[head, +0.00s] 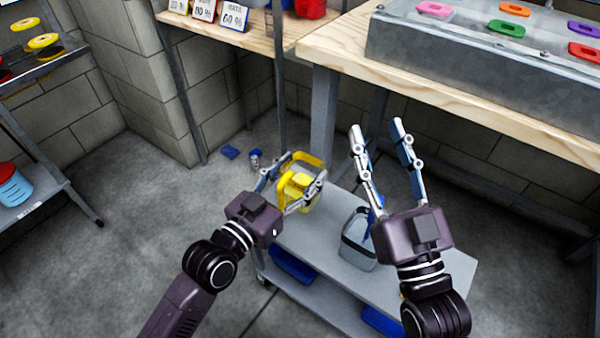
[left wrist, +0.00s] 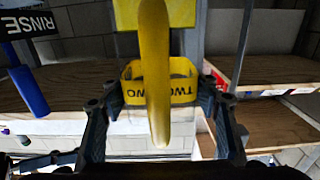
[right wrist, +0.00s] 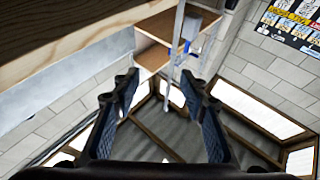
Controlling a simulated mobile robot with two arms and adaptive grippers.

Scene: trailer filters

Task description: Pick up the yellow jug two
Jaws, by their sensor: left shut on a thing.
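The yellow jug two (head: 299,187) has a yellow handle, a yellow lid and a yellow band. In the head view it is at the left end of the grey cart. My left gripper (head: 292,190) is shut on it, with one finger on each side. I cannot tell whether the jug touches the cart. My right gripper (head: 378,140) is open and empty above the cart; its spread fingers also show in the right wrist view (right wrist: 168,100).
A wooden bench (head: 450,90) with a metal basin stands behind. A shelf (head: 35,190) is at far left.

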